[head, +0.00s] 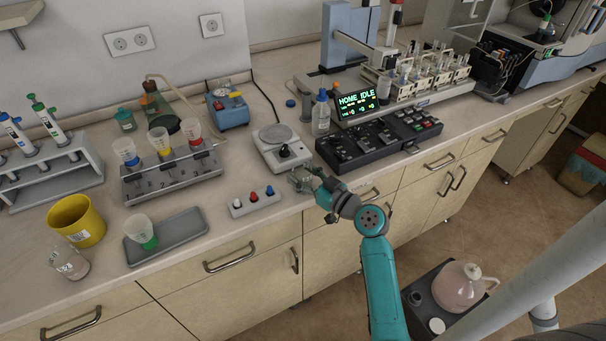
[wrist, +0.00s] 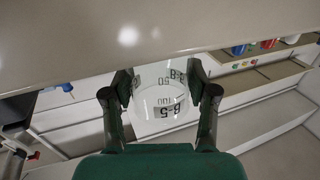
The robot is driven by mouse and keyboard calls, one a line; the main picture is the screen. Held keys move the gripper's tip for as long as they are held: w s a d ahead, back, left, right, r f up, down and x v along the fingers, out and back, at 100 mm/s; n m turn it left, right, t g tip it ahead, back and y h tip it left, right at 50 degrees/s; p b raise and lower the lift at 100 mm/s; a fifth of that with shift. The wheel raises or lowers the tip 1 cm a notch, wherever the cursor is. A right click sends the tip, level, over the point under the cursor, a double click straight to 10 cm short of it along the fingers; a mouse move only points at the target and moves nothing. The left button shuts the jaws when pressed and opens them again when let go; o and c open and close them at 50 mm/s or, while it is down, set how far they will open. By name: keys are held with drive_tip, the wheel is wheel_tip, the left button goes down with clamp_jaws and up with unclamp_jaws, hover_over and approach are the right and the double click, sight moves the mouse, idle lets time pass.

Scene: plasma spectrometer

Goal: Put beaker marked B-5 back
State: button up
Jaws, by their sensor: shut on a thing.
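My gripper (head: 311,181) is shut on a clear beaker (wrist: 163,104) in the wrist view, with one finger on each side of it. The beaker carries printed volume marks and the label B-5. It looks empty. In the head view my gripper is at the front edge of the bench, just in front of the white balance-like device (head: 282,147). There the beaker is small, see-through and hard to make out between the fingers.
A row of colored knobs (head: 255,201) lies left of my gripper. A black keypad block (head: 379,142) is right of it. Farther left are a grey tray (head: 187,228) holding a green-based cup, a yellow tub (head: 76,220) and another clear beaker (head: 69,262).

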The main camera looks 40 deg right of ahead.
drive_tip(key=o, duration=1.2)
drive_tip(key=shift+r, duration=0.1)
drive_tip(key=s, duration=1.2)
drive_tip(key=shift+d, duration=0.2)
drive_tip(key=s+a+f+m+g+h, duration=0.35)
drive_tip(key=s+a+f, duration=0.55)
drive_tip(key=a+f, duration=0.5)
drive_tip(key=s+a+r+n+y, duration=0.1)
drive_tip(key=s+a+r, duration=0.2)
drive_tip(key=s, duration=0.3)
drive_tip(key=s+a+r+n+y, duration=0.1)
drive_tip(key=s+a+r, duration=0.2)
drive_tip(key=s, duration=0.3)
drive_tip(key=s+a+r+n+y, duration=0.1)
drive_tip(key=s+a+r, duration=0.2)
drive_tip(key=s, duration=0.4)
drive_tip(key=shift+a+r, duration=0.15)
drive_tip(key=shift+a, duration=0.4)
